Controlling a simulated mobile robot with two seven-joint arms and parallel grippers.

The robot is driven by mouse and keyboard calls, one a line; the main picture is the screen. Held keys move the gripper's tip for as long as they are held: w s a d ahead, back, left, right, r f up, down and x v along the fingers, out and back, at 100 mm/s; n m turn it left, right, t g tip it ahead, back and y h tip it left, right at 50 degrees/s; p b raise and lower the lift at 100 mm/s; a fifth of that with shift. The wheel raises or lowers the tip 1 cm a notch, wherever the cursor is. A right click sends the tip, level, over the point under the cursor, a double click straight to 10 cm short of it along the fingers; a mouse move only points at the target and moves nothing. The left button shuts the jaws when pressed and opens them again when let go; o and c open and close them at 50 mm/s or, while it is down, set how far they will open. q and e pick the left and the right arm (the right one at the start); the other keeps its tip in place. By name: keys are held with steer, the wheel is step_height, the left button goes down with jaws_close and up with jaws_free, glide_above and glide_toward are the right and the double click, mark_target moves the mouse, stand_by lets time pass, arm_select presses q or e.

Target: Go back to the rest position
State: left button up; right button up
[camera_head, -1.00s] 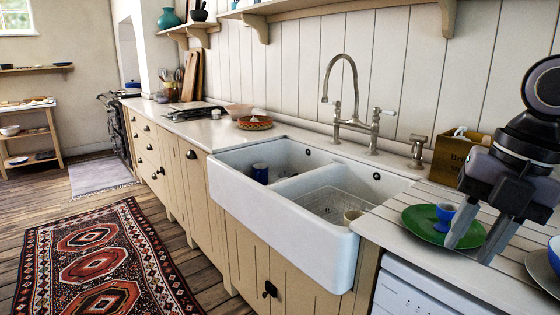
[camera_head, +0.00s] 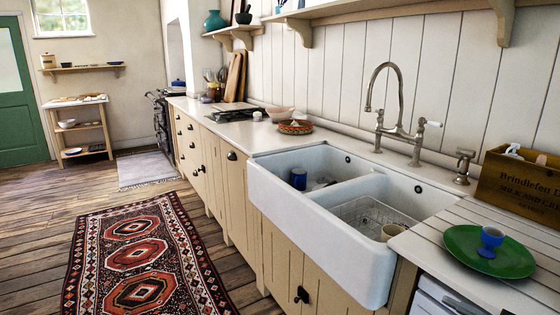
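Neither of my grippers is in the head view. A blue egg cup (camera_head: 491,237) stands on a green plate (camera_head: 462,250) on the white slatted drainer at the right, with no gripper near it. The white double sink (camera_head: 345,262) is in the middle right. A dark blue mug (camera_head: 298,179) is in its left basin.
A wooden crate (camera_head: 524,184) stands behind the green plate. A brass-toned tap (camera_head: 382,130) rises behind the sink. A patterned rug (camera_head: 140,258) lies on the wooden floor at the left. The floor (camera_head: 40,205) there is clear. A green door (camera_head: 18,100) is at the far left.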

steer(key=s+a+f+m+t+h+p, duration=0.15)
steer(key=s+f+m+h, duration=0.25)
steer(key=f+m+h, duration=0.6)
steer(key=s+a+f+m+g+y, duration=0.1)
steer(key=s+a+f+m+g, duration=0.1)
steer(key=s+a+f+g, duration=0.3)
steer(key=s+a+f, duration=0.4)
steer(key=a+f, duration=0.1)
steer(key=f, duration=0.2)
steer(key=shift+f+m+y+p, duration=0.3)
steer(key=shift+m, duration=0.1)
steer(key=shift+d, duration=0.1)
